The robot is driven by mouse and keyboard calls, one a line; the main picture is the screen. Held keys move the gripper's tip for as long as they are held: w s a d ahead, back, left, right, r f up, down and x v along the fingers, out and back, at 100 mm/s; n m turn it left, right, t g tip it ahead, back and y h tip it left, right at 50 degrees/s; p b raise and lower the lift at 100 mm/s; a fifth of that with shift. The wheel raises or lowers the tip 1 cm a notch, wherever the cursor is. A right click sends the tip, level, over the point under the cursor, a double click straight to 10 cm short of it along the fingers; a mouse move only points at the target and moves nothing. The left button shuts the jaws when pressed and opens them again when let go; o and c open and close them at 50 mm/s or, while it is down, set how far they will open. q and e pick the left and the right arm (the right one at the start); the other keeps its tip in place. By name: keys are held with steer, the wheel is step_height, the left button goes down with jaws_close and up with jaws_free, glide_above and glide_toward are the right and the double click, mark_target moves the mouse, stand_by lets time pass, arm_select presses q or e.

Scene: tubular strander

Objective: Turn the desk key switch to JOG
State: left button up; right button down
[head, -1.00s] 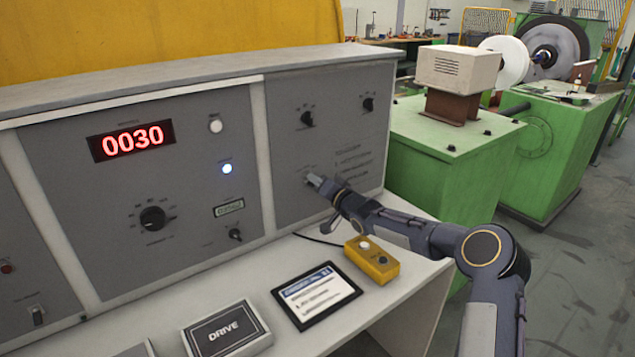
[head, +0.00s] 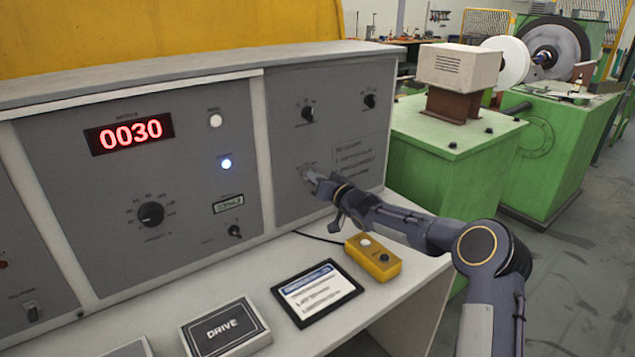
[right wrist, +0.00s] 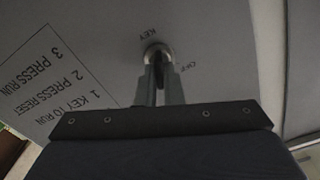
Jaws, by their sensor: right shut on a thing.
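The key switch (right wrist: 157,52) is a round metal lock on the grey desk panel, with the word KEY printed beside it in the right wrist view. My right gripper (right wrist: 158,80) is shut on the key at the lock, its fingers pointing straight at the panel. In the head view my right gripper (head: 312,178) is at the right panel section and covers most of the switch. The key itself is mostly hidden between the fingers, and its turned position cannot be read. My left gripper is not in view.
Printed instructions (right wrist: 60,75) sit beside the switch. Two black knobs (head: 307,113) are above it. On the desk top below are a yellow button box (head: 373,258), a tablet (head: 317,292) and a DRIVE box (head: 225,328). Green machines (head: 450,165) stand to the right.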

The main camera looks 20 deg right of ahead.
steer(key=shift+a+n+b, duration=0.1)
steer(key=shift+n+b, duration=0.65)
steer(key=shift+n, duration=1.35)
steer(key=c, duration=1.6)
jaws_free()
steer(key=shift+o, duration=0.2)
steer(key=b+v, duration=0.1)
steer(key=v, duration=0.7)
steer(key=shift+b, duration=0.4)
